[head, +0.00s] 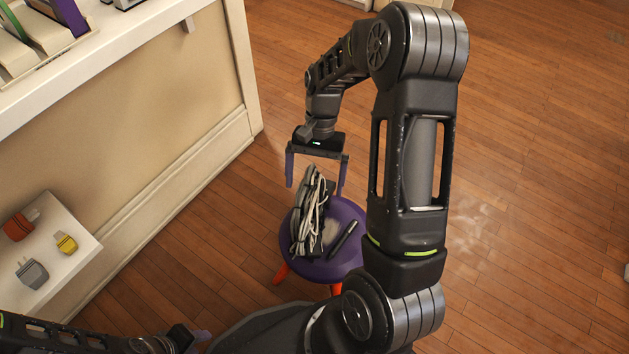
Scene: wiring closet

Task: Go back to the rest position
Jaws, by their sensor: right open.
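My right gripper (315,186) is open above a purple stool (342,212), with its two purple fingers spread and pointing down. A dark power strip with a bundled pale cord (309,217) lies on the stool below it. The strip's far end shows between the fingers; I cannot tell whether they touch it. My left gripper (196,338) is low at the bottom edge, partly cut off.
A dark pen-like object (344,238) lies on the stool. A white shelf (72,258) at left holds an orange plug (18,226), a yellow plug (66,243) and a grey plug (32,272). A counter (110,42) stands at upper left.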

